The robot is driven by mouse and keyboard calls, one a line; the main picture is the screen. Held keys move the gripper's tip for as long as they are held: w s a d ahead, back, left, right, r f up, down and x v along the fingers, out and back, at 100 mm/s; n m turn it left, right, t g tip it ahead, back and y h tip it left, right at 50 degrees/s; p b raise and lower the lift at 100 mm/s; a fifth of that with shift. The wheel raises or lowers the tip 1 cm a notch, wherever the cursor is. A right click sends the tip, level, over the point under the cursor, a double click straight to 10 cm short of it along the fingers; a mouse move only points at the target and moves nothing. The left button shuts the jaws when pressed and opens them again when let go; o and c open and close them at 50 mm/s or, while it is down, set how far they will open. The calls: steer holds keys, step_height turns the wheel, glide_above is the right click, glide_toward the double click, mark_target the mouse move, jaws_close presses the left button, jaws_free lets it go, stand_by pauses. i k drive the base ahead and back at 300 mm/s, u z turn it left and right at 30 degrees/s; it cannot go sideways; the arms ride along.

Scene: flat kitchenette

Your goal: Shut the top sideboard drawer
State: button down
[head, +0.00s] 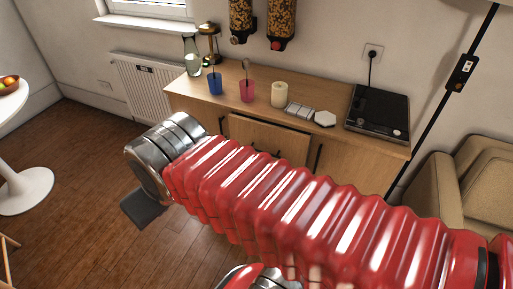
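The wooden sideboard (228,96) stands against the back wall. Its top drawer (268,134) shows as a pale wooden front in the middle, just under the worktop. The drawer front seems to stand out a little from the sideboard; how far is hard to tell. Its lower part is hidden behind my red ribbed arm, with a bit of dark handle showing at the arm's edge. My arm crosses the view from lower right to a metal joint at the left. I cannot make out my gripper or its fingers.
On the sideboard are a blue cup (215,86), a pink cup (247,92), a candle (279,95) and a black hob (378,112). A radiator (148,82) stands left, a beige armchair (465,185) right, and a round white table (12,102) far left. The wooden floor (90,160) at left is clear.

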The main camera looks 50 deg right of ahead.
mark_target(281, 141)
steer(key=u, duration=0.05)
steer(key=k, duration=0.5)
steer(key=z, duration=0.7)
steer(key=i, duration=0.85)
steer(key=u, duration=1.3)
